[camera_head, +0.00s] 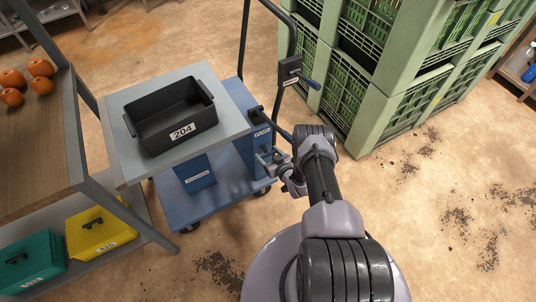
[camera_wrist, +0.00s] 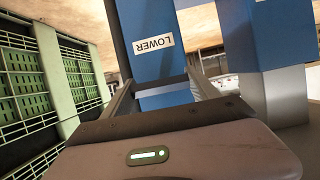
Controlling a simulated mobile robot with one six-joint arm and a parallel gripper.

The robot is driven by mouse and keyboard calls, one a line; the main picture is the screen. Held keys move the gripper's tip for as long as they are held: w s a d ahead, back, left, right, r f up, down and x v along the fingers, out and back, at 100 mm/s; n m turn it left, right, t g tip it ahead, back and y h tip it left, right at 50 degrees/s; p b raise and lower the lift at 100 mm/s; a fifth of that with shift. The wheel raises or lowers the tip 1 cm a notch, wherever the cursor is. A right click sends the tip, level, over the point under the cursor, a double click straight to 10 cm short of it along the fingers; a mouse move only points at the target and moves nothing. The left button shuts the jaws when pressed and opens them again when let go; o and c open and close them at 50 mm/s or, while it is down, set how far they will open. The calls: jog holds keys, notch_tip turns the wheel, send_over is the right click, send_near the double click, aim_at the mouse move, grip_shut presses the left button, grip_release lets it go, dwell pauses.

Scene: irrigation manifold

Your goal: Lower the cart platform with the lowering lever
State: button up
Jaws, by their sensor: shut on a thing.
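The cart has a grey platform (camera_head: 225,108) raised above a blue base (camera_head: 232,193). A black crate (camera_head: 150,116) labelled 204 stands on the platform. My gripper (camera_head: 268,160) is low at the cart's right side, beside a blue upright part with a white label. In the wrist view, a blue part labelled LOWER (camera_wrist: 143,22) lies between the two fingers (camera_wrist: 160,92), with the label upside down. I take it to be the lowering lever; my gripper is shut on it. Its lower end is hidden behind my gripper.
Green stacked crates (camera_head: 395,115) stand behind and to the right. A wooden table (camera_head: 40,140) with oranges is at left, above a shelf with a yellow box (camera_head: 98,232) and a green box (camera_head: 32,262). The cart's dark handle (camera_head: 290,70) rises behind. Floor at right is clear apart from dirt.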

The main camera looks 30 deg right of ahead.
jog(key=o, duration=1.4)
jog(key=shift+c, duration=0.2)
jog(key=p+v, duration=0.8)
jog(key=v, duration=0.9)
jog(key=shift+s+r, duration=0.15)
jog(key=shift+s, duration=0.05)
jog(key=shift+d, duration=0.1)
